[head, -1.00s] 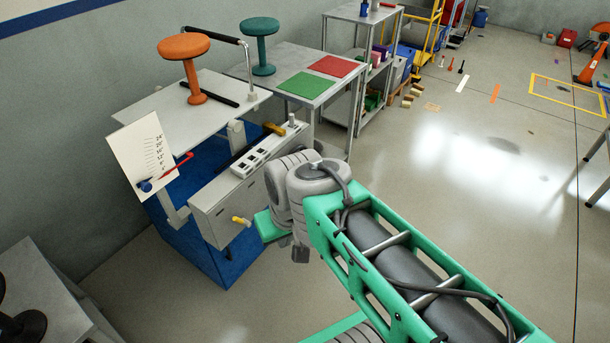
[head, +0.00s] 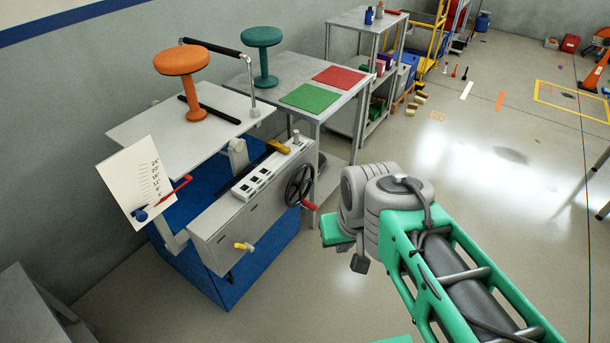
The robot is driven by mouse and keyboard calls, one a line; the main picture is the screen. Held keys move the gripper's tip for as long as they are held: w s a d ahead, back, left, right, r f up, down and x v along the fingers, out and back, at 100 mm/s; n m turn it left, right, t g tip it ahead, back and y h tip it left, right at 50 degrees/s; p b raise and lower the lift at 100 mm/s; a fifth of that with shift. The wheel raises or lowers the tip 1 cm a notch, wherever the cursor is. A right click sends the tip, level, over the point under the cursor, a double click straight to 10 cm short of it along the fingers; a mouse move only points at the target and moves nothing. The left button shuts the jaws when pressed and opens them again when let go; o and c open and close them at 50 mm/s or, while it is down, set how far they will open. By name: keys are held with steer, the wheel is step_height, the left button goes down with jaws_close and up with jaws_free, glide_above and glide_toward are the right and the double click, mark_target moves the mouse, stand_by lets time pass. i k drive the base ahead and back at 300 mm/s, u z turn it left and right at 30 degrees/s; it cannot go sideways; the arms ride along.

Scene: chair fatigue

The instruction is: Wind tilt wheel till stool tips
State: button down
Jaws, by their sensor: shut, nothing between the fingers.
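The orange stool (head: 194,85) stands on a pale tilting plate (head: 155,132) on top of the test rig, upright against a black bar. The black tilt wheel (head: 299,185) with a red handle (head: 308,205) is on the right end of the rig's grey cabinet (head: 222,228). A white scale card (head: 138,180) with a red pointer (head: 178,190) is at the rig's left; the pointer rests near the low marks. My gripper (head: 350,248) is to the right of the wheel, apart from it and largely hidden by my wrist; it looks shut and empty.
A teal stool (head: 263,57) stands on the steel table (head: 292,68) with green and red mats. A grey bench (head: 35,310) is at lower left.

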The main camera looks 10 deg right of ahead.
mark_target(300, 185)
steer(key=u, duration=0.05)
steer(key=i, duration=0.15)
steer(key=u, duration=2.45)
steer(key=k, duration=0.85)
steer(key=z, duration=1.05)
steer(key=i, duration=0.5)
